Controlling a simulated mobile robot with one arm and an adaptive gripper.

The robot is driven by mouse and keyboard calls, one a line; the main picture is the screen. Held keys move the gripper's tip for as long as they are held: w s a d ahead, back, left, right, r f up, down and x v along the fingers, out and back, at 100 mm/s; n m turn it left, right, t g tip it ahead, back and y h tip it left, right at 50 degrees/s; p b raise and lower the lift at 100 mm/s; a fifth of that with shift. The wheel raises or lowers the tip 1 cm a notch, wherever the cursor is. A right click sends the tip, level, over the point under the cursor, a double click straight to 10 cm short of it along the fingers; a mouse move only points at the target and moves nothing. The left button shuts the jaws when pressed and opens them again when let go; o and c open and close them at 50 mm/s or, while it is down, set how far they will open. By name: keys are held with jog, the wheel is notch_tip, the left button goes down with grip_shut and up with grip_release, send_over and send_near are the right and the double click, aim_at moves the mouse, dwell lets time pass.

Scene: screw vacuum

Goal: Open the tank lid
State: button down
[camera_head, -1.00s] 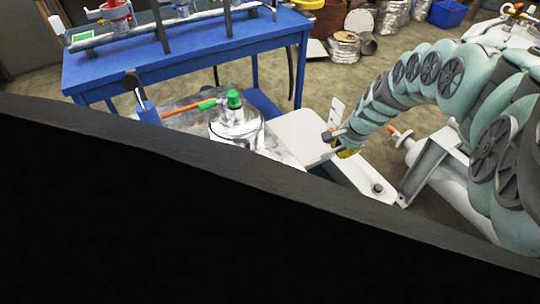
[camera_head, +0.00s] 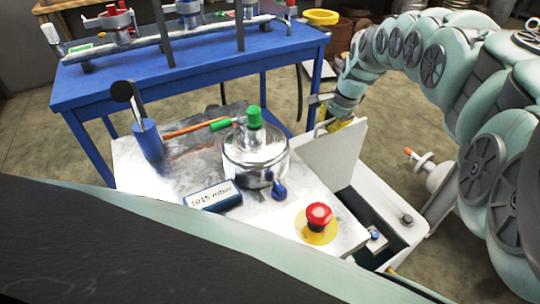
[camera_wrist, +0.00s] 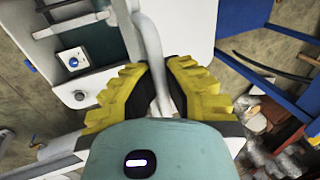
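The tank lid (camera_head: 335,155) is a white panel in the head view, standing raised at a steep tilt. In front of it is the white tank (camera_head: 411,234), with its dark inside exposed. My gripper (camera_head: 338,122) is at the lid's upper edge, partly hidden by the lid. In the wrist view my gripper (camera_wrist: 160,65) has its yellow fingers close on either side of a pale bar-like handle (camera_wrist: 150,38). The fingers look closed on it, though the contact is partly hidden. The lid (camera_wrist: 185,25) and the open tank show beyond.
A metal-topped cart (camera_head: 175,183) carries a glass chamber (camera_head: 252,160) with a green cap, a blue meter (camera_head: 213,196) and a red emergency button (camera_head: 318,214). A blue table (camera_head: 90,85) stands behind. A switch (camera_head: 375,237) lies inside the tank. Floor shows at right.

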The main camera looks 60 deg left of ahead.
jog(key=shift+a+r+b, duration=0.1)
jog(key=shift+a+b, duration=0.75)
jog(key=shift+a, duration=0.4)
jog(key=c, duration=1.3)
grip_release()
jog(key=shift+w+a, duration=0.1)
jog(key=shift+a, duration=0.05)
jog(key=shift+o, duration=1.4)
jog(key=shift+d, duration=0.2)
